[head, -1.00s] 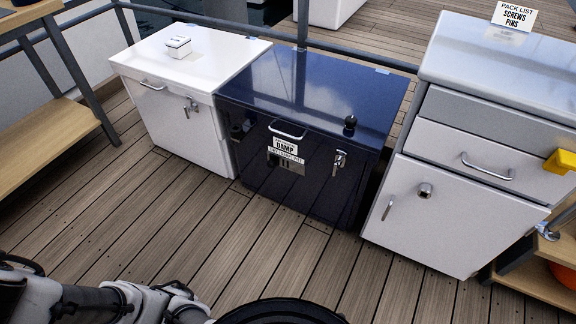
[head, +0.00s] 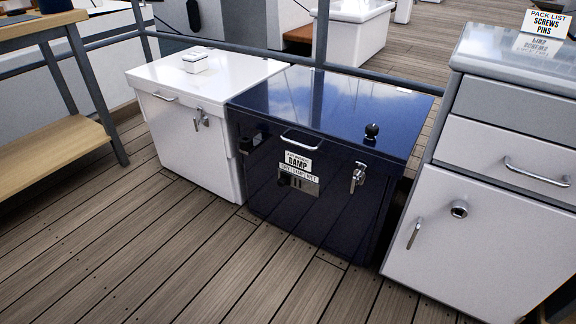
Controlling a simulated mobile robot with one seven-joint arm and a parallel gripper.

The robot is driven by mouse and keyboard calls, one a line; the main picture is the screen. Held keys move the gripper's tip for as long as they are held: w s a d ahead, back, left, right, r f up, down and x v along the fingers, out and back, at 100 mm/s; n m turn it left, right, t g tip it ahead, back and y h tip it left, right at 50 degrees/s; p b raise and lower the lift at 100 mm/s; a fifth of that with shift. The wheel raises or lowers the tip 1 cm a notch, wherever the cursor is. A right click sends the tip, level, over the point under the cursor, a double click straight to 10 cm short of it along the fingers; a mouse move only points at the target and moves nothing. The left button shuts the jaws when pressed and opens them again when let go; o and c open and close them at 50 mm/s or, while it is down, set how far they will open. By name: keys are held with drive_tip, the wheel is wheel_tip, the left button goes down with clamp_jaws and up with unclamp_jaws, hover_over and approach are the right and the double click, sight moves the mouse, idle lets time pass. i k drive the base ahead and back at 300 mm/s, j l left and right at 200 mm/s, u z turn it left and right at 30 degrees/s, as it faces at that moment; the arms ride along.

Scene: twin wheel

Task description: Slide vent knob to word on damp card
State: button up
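The damp card (head: 297,163) is a white label on the front of a dark blue chest (head: 262,205), below its lid handle. Its large word reads "DAMP". Under it a narrow strip (head: 299,173) carries small words that I cannot read surely. Below the strip is a grey vent plate (head: 309,187) with dark slots. A small dark knob (head: 284,180) seems to sit at the plate's left end; its exact setting is too small to tell. My gripper is not in view.
A white chest (head: 185,135) stands left of the blue one, a white drawer cabinet (head: 480,220) right. A silver latch (head: 358,176) is right of the vent; a black knob (head: 372,131) stands on the blue lid. The deck in front is clear.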

sight(284, 179)
drive_tip(key=i+u, duration=0.35)
drive_tip(key=i+l+u, duration=0.1)
drive_tip(key=u, duration=0.3)
drive_tip(key=i, duration=0.1)
